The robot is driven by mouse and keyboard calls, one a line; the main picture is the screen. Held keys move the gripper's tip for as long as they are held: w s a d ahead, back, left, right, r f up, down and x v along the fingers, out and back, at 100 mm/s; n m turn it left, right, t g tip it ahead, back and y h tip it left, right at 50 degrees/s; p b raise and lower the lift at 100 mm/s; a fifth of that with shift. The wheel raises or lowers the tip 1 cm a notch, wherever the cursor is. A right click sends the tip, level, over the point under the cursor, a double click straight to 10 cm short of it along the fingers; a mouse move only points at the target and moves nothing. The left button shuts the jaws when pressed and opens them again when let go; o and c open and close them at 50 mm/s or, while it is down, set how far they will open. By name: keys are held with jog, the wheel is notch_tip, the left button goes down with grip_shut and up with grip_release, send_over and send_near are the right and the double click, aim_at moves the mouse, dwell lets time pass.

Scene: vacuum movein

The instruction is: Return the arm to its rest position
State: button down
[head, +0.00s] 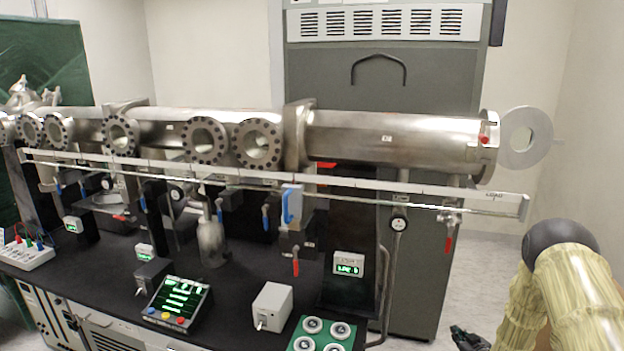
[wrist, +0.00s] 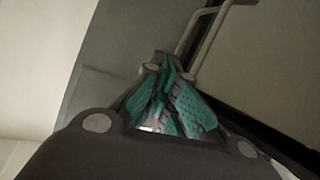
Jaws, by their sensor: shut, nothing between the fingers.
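My gripper (wrist: 172,105) shows in the wrist view with its teal finger pads close together and nothing between them. In the head view my arm stands at the lower right, bent downward, and only a dark part of the gripper (head: 468,338) shows at the bottom edge. The gripper is to the right of the black bench (head: 100,262), apart from it. The rest of the gripper is cut off by the frame or hidden by my arm.
A long steel vacuum tube (head: 390,138) with flanges runs above the bench, its round door (head: 516,152) open at the right end. A slotted rail (head: 370,186) runs along its front. A grey cabinet (head: 455,85) stands behind. Floor (head: 490,255) shows between cabinet and arm.

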jog(key=s+a+f+m+g+b, duration=0.1)
jog(key=s+a+f+g, duration=0.1)
jog(key=s+a+f, duration=0.55)
jog(key=s+a+f+m+g+b, duration=0.1)
jog(key=s+a+f+g, duration=0.3)
jog(key=s, duration=0.6)
jog(key=s+a+f+m+g+b, duration=0.1)
jog(key=s+a+f, duration=0.2)
jog(key=s+a, duration=0.5)
jog(key=s+a+r+g+b, duration=0.1)
jog(key=s+a+g, duration=0.2)
jog(key=s, duration=1.2)
jog(key=s+a+r+g+b, duration=0.1)
jog(key=s+a+g, duration=0.2)
jog(key=s, duration=1.2)
jog(key=shift+a+g+h+b, duration=0.3)
jog(key=shift+a+h, duration=0.1)
jog(key=shift+a, duration=0.35)
